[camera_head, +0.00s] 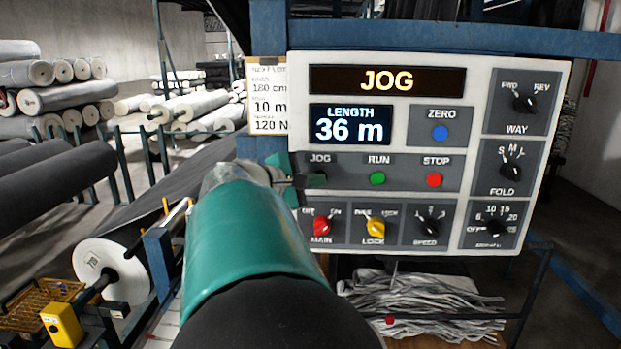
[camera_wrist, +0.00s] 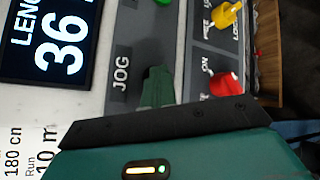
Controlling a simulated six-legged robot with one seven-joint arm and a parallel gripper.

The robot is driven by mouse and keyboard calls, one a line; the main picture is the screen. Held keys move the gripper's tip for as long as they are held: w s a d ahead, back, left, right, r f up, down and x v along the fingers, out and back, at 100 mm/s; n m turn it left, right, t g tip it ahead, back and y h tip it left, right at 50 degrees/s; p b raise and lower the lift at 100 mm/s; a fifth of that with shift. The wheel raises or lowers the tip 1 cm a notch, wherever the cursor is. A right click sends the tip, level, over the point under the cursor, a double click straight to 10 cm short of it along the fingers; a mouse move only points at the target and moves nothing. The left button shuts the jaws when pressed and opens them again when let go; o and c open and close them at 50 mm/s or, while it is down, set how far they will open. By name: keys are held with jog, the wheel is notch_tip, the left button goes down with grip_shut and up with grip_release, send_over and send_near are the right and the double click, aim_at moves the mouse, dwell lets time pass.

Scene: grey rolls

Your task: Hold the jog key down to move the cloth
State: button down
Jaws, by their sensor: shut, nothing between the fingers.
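The control panel (camera_head: 400,150) stands ahead, with an orange "JOG" display (camera_head: 388,81) at the top and a length display (camera_head: 350,124) reading 36 m. My gripper (camera_head: 312,181) is shut and empty, its green fingertips at the spot under the JOG label. The jog key itself is hidden behind the fingertips. In the wrist view the gripper's fingertips (camera_wrist: 157,88) are at the panel beside the JOG label (camera_wrist: 121,75). Dark cloth (camera_head: 185,170) runs behind my arm at the left.
The RUN button (camera_head: 377,179) is green and the STOP button (camera_head: 434,180) is red, right of my fingertips. A red MAIN knob (camera_head: 321,225) and a yellow LOCK knob (camera_head: 375,226) sit just below. Rolls (camera_head: 60,85) are stacked at the left.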

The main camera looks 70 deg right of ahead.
jog(key=shift+a, duration=0.1)
jog(key=shift+s+a, duration=0.15)
jog(key=shift+a, duration=0.55)
jog(key=a, duration=0.2)
jog(key=s+a, duration=0.1)
jog(key=a, duration=0.2)
dwell(0.4)
dwell(0.5)
